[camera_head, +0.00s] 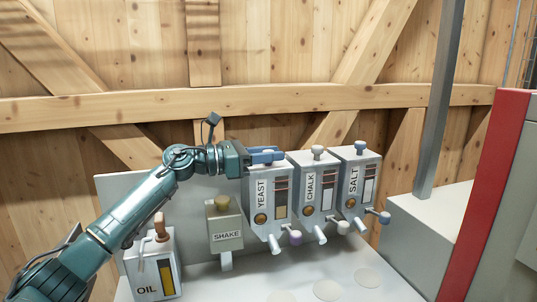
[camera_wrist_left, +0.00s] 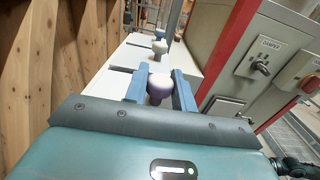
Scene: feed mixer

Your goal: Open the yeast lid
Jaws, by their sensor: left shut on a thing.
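The yeast dispenser (camera_head: 266,222) is a grey box labelled YEAST, the leftmost of three on the panel. Its lid sits on top and looks closed in the head view. My left gripper (camera_head: 266,156) is over this lid, its blue fingers shut on the lid's knob. In the left wrist view, the pale purple knob (camera_wrist_left: 160,88) stands between the two blue fingers of the left gripper (camera_wrist_left: 160,83). The fingers largely hide the knob in the head view.
The chalk dispenser (camera_head: 309,188) and salt dispenser (camera_head: 353,182) stand close to the right, each with a knob on top. The shake box (camera_head: 226,236) and oil container (camera_head: 152,268) are to the left. A grey post (camera_head: 440,100) and red-edged cabinet (camera_head: 486,190) stand right.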

